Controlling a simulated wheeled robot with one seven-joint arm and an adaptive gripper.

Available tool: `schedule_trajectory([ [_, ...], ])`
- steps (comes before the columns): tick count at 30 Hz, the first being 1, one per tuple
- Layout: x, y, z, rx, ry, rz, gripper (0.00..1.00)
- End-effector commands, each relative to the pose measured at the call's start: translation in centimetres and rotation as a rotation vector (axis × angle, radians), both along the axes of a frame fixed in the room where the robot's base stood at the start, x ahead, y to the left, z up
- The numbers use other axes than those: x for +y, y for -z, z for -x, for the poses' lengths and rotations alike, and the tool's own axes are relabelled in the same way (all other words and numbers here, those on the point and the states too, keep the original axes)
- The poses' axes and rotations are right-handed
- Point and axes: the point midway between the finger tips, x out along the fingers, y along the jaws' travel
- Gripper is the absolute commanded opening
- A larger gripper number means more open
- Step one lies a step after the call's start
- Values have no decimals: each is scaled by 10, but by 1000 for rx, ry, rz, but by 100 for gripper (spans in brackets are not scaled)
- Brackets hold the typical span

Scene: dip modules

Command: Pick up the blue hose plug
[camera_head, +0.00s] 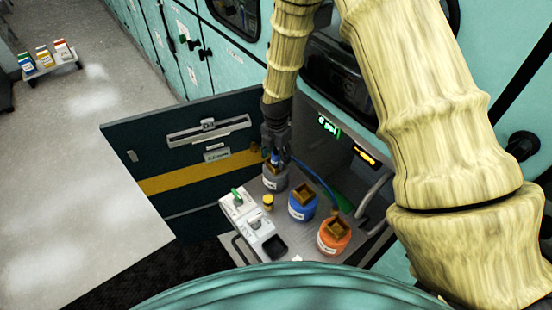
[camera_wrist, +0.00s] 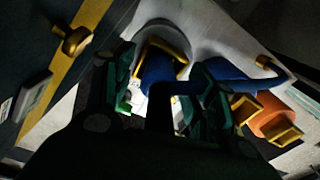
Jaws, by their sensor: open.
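The blue hose plug (camera_wrist: 160,72) shows between my fingers in the wrist view, with its blue hose running off to the right. It stands at the brass square collar of the grey canister (camera_head: 275,181); how deep it sits is hidden. My gripper (camera_head: 275,153) points down over this canister, and a bit of blue shows below it in the head view. In the wrist view my gripper (camera_wrist: 165,82) is open, one dark finger on each side of the plug. Whether the fingers touch it I cannot tell.
A blue canister (camera_head: 302,207) and an orange canister (camera_head: 334,237) with square brass collars stand to the right on the shelf. A white box with a green switch (camera_head: 237,198) and a small yellow knob (camera_head: 268,201) are close by. A dark open door (camera_head: 160,160) stands left.

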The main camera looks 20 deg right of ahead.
Motion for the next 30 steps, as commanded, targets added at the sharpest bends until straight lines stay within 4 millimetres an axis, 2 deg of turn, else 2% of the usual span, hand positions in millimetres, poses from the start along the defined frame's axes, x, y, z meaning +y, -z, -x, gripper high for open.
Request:
schedule_trajectory([
  [9, 0, 3, -1, -1, 1, 0, 56],
  [11, 0, 3, 0, -1, 1, 0, 47],
  [18, 0, 3, 0, -1, 1, 0, 3],
  [30, 0, -1, -1, -2, 1, -1, 2],
])
